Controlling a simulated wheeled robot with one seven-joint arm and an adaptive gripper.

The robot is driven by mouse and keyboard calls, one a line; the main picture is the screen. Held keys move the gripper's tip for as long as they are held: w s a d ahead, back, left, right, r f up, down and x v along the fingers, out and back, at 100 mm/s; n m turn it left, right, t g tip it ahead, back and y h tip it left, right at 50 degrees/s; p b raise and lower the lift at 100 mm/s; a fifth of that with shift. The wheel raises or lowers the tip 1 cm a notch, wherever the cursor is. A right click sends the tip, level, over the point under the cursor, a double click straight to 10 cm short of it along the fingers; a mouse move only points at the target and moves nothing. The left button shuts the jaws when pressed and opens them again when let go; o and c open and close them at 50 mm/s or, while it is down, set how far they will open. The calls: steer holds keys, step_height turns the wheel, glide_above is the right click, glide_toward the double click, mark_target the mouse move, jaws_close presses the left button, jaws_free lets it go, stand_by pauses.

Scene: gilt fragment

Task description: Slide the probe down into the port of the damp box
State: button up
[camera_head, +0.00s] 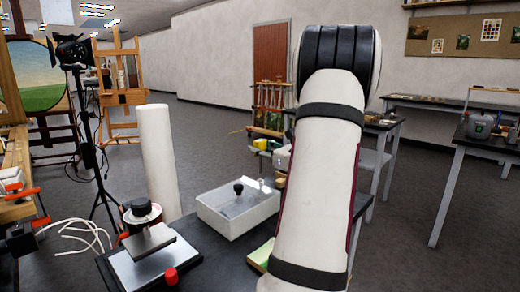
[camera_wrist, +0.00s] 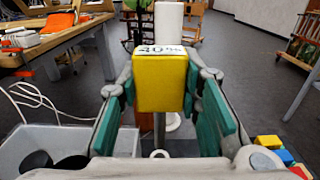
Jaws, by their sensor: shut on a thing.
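My gripper (camera_wrist: 160,115) has teal finger pads shut on a yellow block with a display reading about 40%, apparently the probe (camera_wrist: 161,84). A white box wall (camera_wrist: 62,135) shows at lower left in the wrist view. I cannot make out the port.
A metal plate (camera_head: 150,262) with a grey block and red knobs lies left of the box. A tall white cylinder (camera_head: 157,155) stands behind it. Coloured blocks (camera_wrist: 268,143) sit at lower right in the wrist view. A bench with orange clamps (camera_head: 18,205) is at far left.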

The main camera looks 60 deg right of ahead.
mark_target(261, 173)
steer(key=shift+f+b, duration=2.4)
steer(key=shift+f, duration=1.2)
steer(key=o, duration=1.2)
steer(key=v, duration=1.2)
steer(key=shift+r, duration=0.1)
